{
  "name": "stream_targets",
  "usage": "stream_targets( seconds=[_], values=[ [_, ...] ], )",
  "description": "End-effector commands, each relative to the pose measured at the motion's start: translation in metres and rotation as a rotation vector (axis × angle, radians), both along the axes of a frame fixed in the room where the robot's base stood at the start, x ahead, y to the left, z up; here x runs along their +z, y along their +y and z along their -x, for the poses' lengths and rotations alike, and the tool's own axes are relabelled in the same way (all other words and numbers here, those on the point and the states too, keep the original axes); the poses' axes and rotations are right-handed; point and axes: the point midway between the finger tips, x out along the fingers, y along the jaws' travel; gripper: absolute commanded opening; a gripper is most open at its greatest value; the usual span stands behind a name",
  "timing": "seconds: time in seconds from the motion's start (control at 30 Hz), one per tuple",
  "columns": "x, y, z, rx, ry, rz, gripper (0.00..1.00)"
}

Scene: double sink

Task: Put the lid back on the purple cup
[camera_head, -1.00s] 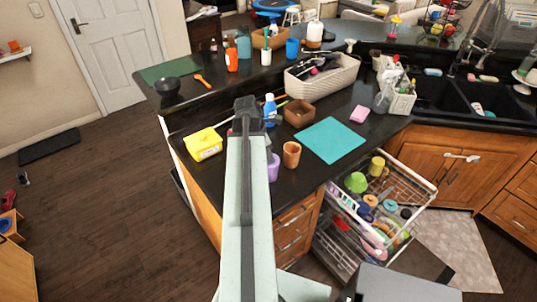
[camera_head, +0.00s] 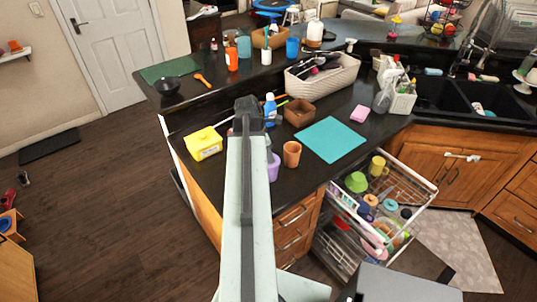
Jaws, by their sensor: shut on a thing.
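The purple cup (camera_head: 273,168) stands upright on the dark counter, just right of my arm, which hides part of it. An orange-brown cup (camera_head: 292,154) stands close to its right. My gripper (camera_head: 249,114) is at the far end of my raised arm, over the counter and beyond the purple cup in the picture. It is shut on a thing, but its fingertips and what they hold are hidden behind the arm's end. I cannot make out the lid anywhere in this view.
A yellow box (camera_head: 204,143) is left of my arm. A blue bottle (camera_head: 270,108) and a brown container (camera_head: 299,113) stand behind the cups. A teal mat (camera_head: 330,140) lies clear to the right. The loaded dishwasher rack (camera_head: 412,190) is pulled out below the counter.

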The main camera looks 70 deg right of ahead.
Motion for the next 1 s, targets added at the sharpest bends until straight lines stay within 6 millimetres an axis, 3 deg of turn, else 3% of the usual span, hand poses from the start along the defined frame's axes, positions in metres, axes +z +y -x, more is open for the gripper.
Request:
stream_targets(
  seconds=[0.37, 0.4, 0.47, 0.7, 0.8, 1.0],
  values=[
    [-0.0005, -0.0002, 0.0009, -0.001, 0.0, 0.0, 0.0],
    [-0.0005, -0.0002, 0.0009, -0.001, 0.0, 0.0, 0.34],
    [-0.0005, -0.0002, 0.0009, -0.001, 0.0, 0.0, 0.51],
    [-0.0005, -0.0002, 0.0009, -0.001, 0.0, 0.0, 0.51],
    [-0.0005, -0.0001, 0.0008, -0.001, 0.0, 0.0, 0.73],
    [-0.0005, -0.0001, 0.0008, -0.001, 0.0, 0.0, 0.73]
  ],
)
